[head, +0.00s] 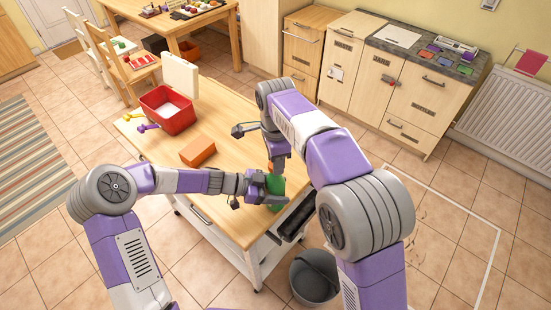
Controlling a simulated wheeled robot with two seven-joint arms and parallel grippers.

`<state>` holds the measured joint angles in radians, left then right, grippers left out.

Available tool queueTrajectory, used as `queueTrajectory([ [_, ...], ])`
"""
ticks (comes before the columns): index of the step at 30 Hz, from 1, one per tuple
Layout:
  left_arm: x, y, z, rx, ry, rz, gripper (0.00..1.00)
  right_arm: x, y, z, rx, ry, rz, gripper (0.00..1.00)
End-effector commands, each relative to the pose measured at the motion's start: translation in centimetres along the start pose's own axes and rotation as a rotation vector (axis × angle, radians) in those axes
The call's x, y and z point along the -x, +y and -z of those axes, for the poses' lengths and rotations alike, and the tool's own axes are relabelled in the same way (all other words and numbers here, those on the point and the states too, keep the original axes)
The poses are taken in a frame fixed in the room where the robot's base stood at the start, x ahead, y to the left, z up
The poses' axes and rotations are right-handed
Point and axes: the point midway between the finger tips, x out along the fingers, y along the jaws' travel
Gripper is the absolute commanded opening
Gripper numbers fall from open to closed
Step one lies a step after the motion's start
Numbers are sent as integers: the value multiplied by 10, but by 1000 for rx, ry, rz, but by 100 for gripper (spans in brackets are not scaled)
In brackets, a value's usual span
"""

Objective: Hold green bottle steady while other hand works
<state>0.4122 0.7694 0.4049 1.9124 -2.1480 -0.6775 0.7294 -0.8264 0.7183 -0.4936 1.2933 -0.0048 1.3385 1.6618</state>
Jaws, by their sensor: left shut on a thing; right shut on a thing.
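The green bottle (276,187) stands near the front right edge of the wooden-topped table (190,180). My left gripper (262,187) comes in from the left and is shut on the bottle's side. A small orange part (270,166) shows at the bottle's top, mostly hidden. My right gripper (278,163) points down from above and is shut at this orange top. The forearm of my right arm and the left gripper cover much of the bottle.
An orange block (197,151), a red tub (180,120) with white contents, and small purple (147,127) and yellow (133,114) items lie on the table. A grey bucket (315,278) stands on the floor beside it. The table's front left is clear.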

Motion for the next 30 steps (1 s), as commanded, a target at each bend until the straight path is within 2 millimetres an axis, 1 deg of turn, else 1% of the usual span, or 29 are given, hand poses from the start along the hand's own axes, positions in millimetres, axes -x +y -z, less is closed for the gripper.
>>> queueTrajectory([
  [3, 0, 0, -1, 1, -2, 1, 0, 0, 1, -1, -245, 1, 1, 9],
  [17, 0, 0, -1, 2, -2, 1, 0, 0, 3, -2, -1220, 1, 2, 9],
  [19, 0, 0, -1, 2, -2, 1, 0, -2, 3, -3, -1379, 6, 0, 9],
  [21, 0, 0, -1, 2, -2, 1, 0, -6, 4, -2, -1503, 20, -11, 10],
  [25, 0, -1, 0, 0, -1, 2, 0, -8, 5, -2, -1624, 27, -17, 10],
  [30, 1, -1, 1, -1, 1, 3, 0, -4, 4, -2, -1709, 14, -6, 9],
])
